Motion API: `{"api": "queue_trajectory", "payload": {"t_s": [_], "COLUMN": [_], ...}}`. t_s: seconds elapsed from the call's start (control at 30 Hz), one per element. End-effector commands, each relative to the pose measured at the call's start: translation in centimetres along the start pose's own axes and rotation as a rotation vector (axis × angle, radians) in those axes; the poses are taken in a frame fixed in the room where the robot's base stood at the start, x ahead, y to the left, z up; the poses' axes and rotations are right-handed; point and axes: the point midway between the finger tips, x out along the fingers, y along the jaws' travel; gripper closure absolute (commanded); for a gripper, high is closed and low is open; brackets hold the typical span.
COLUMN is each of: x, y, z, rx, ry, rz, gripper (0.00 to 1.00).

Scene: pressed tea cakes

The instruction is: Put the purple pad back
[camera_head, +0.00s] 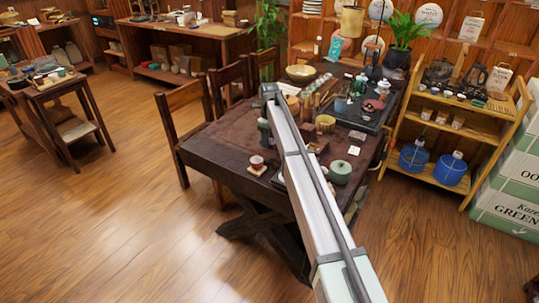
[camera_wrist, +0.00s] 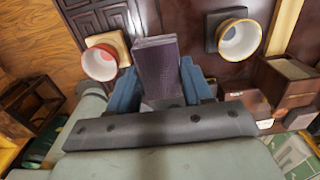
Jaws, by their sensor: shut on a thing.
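In the wrist view, the purple pad (camera_wrist: 157,66) is a dark purple, flat-sided block. It stands between the two blue fingers of my gripper (camera_wrist: 160,84), which is shut on it. Its far end points up the picture, between two cups. I cannot tell from this view whether the pad touches the surface beyond. In the head view, my pale arm reaches over the dark wooden table (camera_head: 213,150). I cannot make out the pad there.
In the wrist view, a red-rimmed cup (camera_wrist: 100,63) on a wooden coaster is left of the pad. A yellow-rimmed cup (camera_wrist: 239,40) on a dark square coaster is right. A brown box (camera_wrist: 287,82) stands at right. The table's front left looks clear.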

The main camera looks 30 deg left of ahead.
Motion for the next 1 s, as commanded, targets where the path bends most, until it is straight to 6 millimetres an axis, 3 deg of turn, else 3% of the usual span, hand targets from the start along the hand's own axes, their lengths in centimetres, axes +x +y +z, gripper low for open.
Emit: {"api": "queue_trajectory", "payload": {"t_s": [0.13,0.6,1.0], "x": [2.5,7.0,7.4], "y": [0.1,0.0,0.0], "z": [-0.1,-0.1,-0.1], "rx": [0.0,-0.001,-0.001], "ry": [0.0,0.0,-0.001], "rz": [0.0,-0.001,-0.002], "gripper": [0.79,0.79,0.79]}}
